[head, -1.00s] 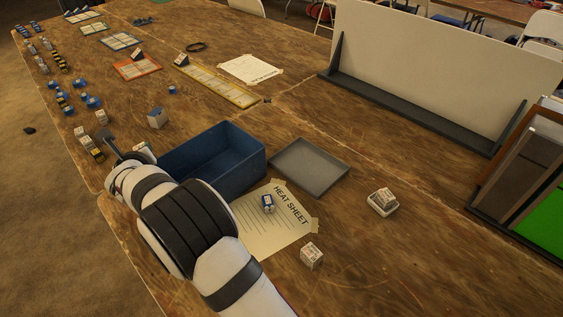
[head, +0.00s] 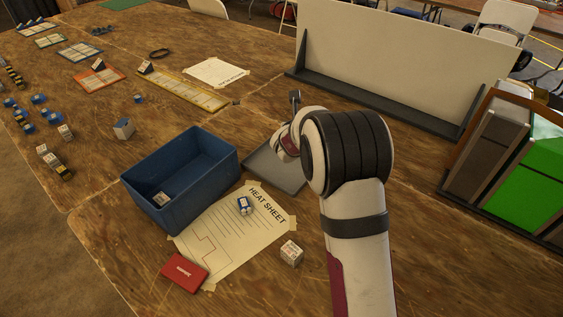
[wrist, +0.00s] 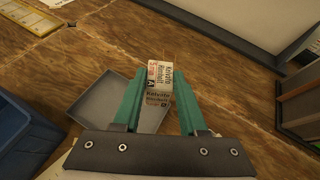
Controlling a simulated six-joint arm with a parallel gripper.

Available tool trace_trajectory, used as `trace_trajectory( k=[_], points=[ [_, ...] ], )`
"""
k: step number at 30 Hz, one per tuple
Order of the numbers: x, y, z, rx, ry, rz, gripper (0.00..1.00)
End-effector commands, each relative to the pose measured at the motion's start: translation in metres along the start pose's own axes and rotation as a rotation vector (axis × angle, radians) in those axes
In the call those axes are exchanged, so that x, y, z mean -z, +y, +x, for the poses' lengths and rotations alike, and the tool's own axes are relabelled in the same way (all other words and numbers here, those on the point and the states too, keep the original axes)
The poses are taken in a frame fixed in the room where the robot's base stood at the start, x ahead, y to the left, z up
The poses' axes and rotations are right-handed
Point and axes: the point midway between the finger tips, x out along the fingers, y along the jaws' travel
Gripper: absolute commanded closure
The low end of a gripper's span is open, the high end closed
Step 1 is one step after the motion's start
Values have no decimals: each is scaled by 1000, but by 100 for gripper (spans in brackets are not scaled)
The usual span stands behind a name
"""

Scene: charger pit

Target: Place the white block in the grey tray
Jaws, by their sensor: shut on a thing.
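The white block (wrist: 157,82) has printed labels in black and red and sits between the fingertips of my gripper (wrist: 158,84) in the wrist view. The teal fingers are shut on it. The grey tray (wrist: 92,101) is a shallow square tray lying below and behind the block in the wrist view. The block's far end overlaps bare wood past the tray's edge in that view, and its height above the tray is hard to tell. In the head view the grey tray (head: 262,168) is partly covered by my arm, which hides the fingers and the held block.
A blue bin (head: 215,178) stands left of the tray with a small block (head: 161,198) inside. A taped heat sheet (head: 215,240), a blue-and-white block (head: 244,204), another white block (head: 291,252) and a red box (head: 184,271) lie in front. A white panel (head: 400,65) stands behind.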

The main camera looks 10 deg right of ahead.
Motion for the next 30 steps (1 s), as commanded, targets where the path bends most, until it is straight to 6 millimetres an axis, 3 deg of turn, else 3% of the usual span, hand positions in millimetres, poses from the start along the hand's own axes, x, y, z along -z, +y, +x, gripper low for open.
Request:
trace_trajectory(
  k=[6,16,19,27,30],
  points=[
    [2,-43,4,61,5,48,100],
    [45,-35,26,57,6,45,100],
    [53,-18,34,54,5,44,100],
    [84,65,66,54,6,45,100],
    [88,80,72,55,4,45,100]
  ],
)
